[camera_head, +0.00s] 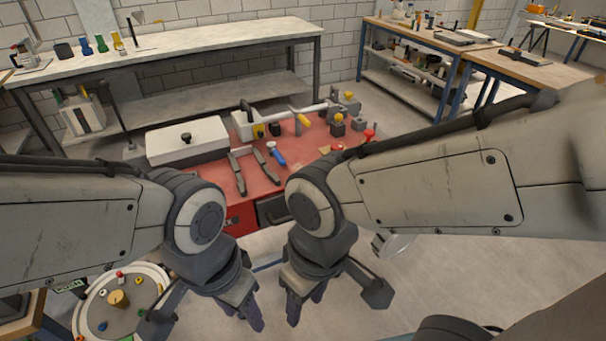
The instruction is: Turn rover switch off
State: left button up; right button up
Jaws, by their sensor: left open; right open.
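I cannot make out a rover or its switch for certain. A round tray (150,271) at the lower left holds several small coloured pieces and a tan cylinder (118,299); my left arm hides part of it. My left gripper (246,309) is open and empty, pointing down at the bottom centre, right of the tray. My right gripper (305,302) is open and empty close beside it on the right. Both are in front of the red-topped bench and touch nothing that I can see.
The red bench (215,166) carries a white box (187,141) with a dark knob, hand tools and yellow-and-grey fixtures. A long white workbench (200,42) stands behind; wooden benches (415,32) stand at the back right. The floor (450,270) at the lower right is mostly clear.

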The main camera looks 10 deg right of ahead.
aim_at(336, 146)
jog(key=z, duration=0.45)
jog(key=k, duration=1.4)
jog(key=z, duration=0.8)
jog(key=i, duration=2.05)
jog(key=u, duration=1.5)
jog(key=i, duration=0.75)
jog(key=u, duration=0.75)
